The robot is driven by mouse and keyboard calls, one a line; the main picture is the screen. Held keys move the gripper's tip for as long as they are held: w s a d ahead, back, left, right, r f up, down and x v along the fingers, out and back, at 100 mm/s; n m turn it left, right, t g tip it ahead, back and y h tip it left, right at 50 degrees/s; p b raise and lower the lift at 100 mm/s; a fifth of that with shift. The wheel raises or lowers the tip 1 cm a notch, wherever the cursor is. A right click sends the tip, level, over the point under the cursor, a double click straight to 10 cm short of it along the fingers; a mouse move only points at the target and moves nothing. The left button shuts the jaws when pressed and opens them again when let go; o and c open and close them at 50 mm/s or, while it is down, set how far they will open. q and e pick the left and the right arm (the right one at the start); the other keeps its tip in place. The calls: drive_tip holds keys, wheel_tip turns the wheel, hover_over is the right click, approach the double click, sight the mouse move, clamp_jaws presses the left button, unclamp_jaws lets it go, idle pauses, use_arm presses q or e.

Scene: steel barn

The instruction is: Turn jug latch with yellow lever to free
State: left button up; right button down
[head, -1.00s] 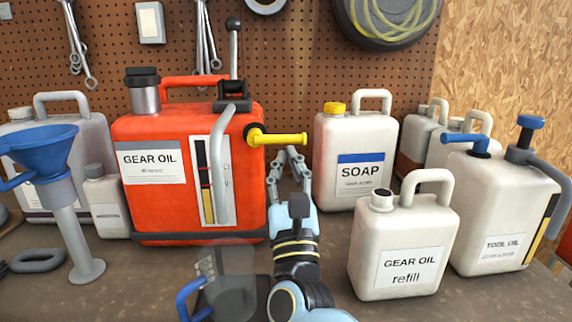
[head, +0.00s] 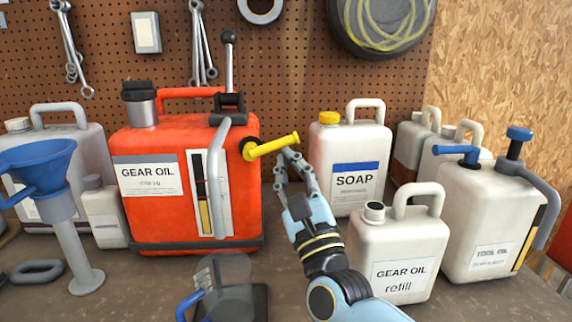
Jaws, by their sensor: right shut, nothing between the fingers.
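The red jug (head: 135,225) labelled GEAR OIL stands upright at the left of the bench. Its yellow lever (head: 270,147) sticks out to the right from a dark hub on the jug's upper right side and slants upward toward its free end. My right gripper (head: 287,160) is shut and empty, with its fingertips just under the lever's outer half, touching it or very close. The latch's inner parts are hidden. My left gripper is not in view.
A white SOAP jug (head: 352,150) stands close to the right of my gripper. A white refill jug (head: 385,250) is in front of it, and a TOOL OIL jug (head: 470,220) is further right. A blue funnel (head: 35,160) stands left. A clear jug (head: 225,285) sits in front.

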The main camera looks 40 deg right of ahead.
wheel_tip(320, 180, up, 7)
drive_tip(key=w+a+n+g+y+p, duration=0.1)
drive_tip(key=a+n+g+y+p, duration=0.1)
drive_tip(key=n+y+p, duration=0.5)
drive_tip(key=shift+n+g+p, duration=0.4)
drive_tip(key=shift+n+p, duration=0.75)
drive_tip(key=shift+n, duration=1.45)
drive_tip(key=shift+w, duration=0.1)
